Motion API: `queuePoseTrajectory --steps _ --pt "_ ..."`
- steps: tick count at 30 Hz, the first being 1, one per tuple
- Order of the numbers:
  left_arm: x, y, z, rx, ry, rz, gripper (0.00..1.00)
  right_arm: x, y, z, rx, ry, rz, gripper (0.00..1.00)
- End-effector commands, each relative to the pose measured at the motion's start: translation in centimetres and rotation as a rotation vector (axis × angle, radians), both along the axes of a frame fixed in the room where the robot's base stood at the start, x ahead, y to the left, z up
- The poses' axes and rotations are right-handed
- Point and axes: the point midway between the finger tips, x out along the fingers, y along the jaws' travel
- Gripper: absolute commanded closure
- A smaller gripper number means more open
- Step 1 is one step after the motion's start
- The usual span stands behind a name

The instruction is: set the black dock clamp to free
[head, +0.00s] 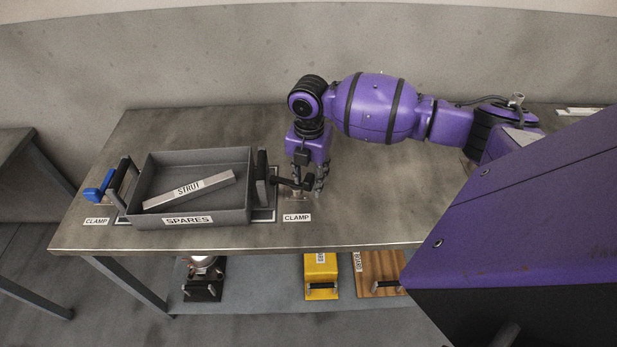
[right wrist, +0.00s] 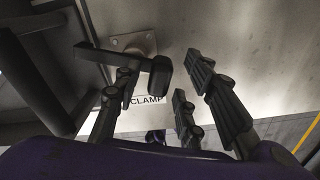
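The black dock clamp (head: 287,181) stands on the table at the right side of the grey SPARES bin (head: 248,205), behind a CLAMP label. Its black lever reaches toward the bin's right handle. In the right wrist view the clamp lever (right wrist: 112,57) crosses over its round metal mount, and its thick end lies between my fingers. My right gripper (head: 309,186) points down at the clamp with its fingers apart. Contact with the lever cannot be told. The fingers partly hide the clamp's mount in the head view. My left gripper is not in view.
A blue clamp (head: 98,190) stands at the bin's left side. A strut (head: 190,189) lies in the bin. The table (head: 350,225) is clear right of the black clamp. A yellow item (head: 320,275) and other handled items sit on the shelf below.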

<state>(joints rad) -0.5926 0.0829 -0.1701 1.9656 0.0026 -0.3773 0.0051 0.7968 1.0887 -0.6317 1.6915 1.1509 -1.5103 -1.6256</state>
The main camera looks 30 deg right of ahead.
Motion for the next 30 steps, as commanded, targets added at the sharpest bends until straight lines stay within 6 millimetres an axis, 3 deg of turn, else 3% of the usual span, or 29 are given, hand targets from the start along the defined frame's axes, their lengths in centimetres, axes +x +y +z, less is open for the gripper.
queuePoseTrajectory --steps 4,10,19,30 --pt "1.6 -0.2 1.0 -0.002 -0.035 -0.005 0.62 0.0 0.1 -0.6 0.001 -0.002 0.001 0.62" --pt "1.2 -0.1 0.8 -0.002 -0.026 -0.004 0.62 0.0 0.0 -0.6 0.0 -0.001 0.001 0.62" --pt "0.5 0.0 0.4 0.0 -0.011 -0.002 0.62 0.0 0.0 -0.6 0.0 -0.001 0.001 1.0" --pt "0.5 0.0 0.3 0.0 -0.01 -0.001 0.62 0.2 0.1 -0.6 0.0 -0.001 -0.004 1.0"
